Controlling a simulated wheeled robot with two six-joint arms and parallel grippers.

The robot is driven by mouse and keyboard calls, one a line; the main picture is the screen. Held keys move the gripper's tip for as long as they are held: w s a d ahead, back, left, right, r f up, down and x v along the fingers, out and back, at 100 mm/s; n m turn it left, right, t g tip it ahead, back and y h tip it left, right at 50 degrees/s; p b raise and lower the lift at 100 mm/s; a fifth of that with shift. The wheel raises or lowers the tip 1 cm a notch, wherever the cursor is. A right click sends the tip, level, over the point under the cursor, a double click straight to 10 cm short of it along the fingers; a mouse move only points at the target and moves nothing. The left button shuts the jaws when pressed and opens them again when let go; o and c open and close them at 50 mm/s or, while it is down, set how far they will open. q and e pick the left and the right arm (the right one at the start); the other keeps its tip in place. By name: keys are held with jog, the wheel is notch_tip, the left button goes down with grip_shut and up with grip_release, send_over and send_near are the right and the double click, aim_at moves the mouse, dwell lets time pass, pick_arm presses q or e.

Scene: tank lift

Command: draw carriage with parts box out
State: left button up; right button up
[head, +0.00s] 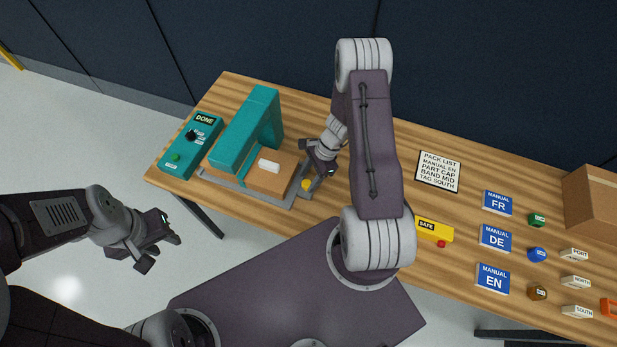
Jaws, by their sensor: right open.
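The carriage (245,187) is a grey flat frame at the left part of the table. The brown parts box (268,180) sits on it, partly under the teal arch (240,135), with a small white block (269,166) on top. A yellow knob (307,185) is at the carriage's right end. My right gripper (320,158) is open just behind and above the knob; I cannot tell whether it touches anything. My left gripper (158,242) is open and empty, in front of the table over the floor.
A teal panel (190,147) marked DONE, with a green button, stands left of the arch. Right of my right arm lie a pack list card (438,171), a yellow SAFE block (434,229), blue manuals (496,203), small coloured parts and a cardboard box (592,200).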

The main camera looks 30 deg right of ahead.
jog(key=shift+s+a+f, duration=0.1)
jog(key=shift+a+f, duration=0.05)
jog(key=shift+a, duration=0.05)
jog(key=shift+s+a, duration=0.2)
jog(key=shift+s, duration=0.05)
jog(key=shift+w+d, duration=0.1)
grip_shut()
dwell(1.0)
